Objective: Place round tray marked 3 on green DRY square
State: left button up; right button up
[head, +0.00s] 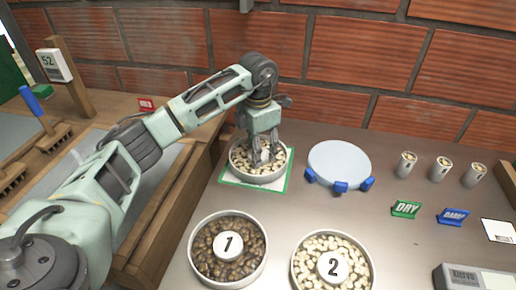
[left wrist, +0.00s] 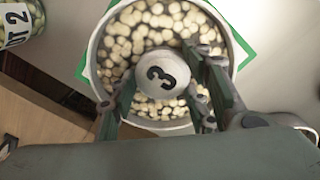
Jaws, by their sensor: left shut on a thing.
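The round tray marked 3 (head: 233,168) is a metal pan of pale beans with a central knob (left wrist: 162,73) bearing the number 3. It is over the green-bordered white square (head: 284,183) on the metal table; its rim covers most of the square. Whether the tray touches it is hard to tell. A green edge (left wrist: 84,66) also shows beside the tray in the left wrist view. My left gripper (head: 262,158) points down into the tray, its fingers (left wrist: 165,90) closed around the knob. My right gripper is in neither view.
Tray 1 (head: 196,257) with brown beans and tray 2 (head: 297,265) with pale beans stand in front. A white disc with blue feet (head: 339,163) is close right. DRY (head: 406,209) and DAMP (head: 452,217) signs, several cups (head: 440,169) and a scale (head: 462,277) stand right.

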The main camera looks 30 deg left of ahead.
pick_arm(q)
jog(key=shift+f, duration=0.1)
jog(key=o, duration=1.4)
notch_tip(320, 180, up, 12)
jog(key=shift+r+b, duration=0.15)
jog(key=shift+b, duration=0.25)
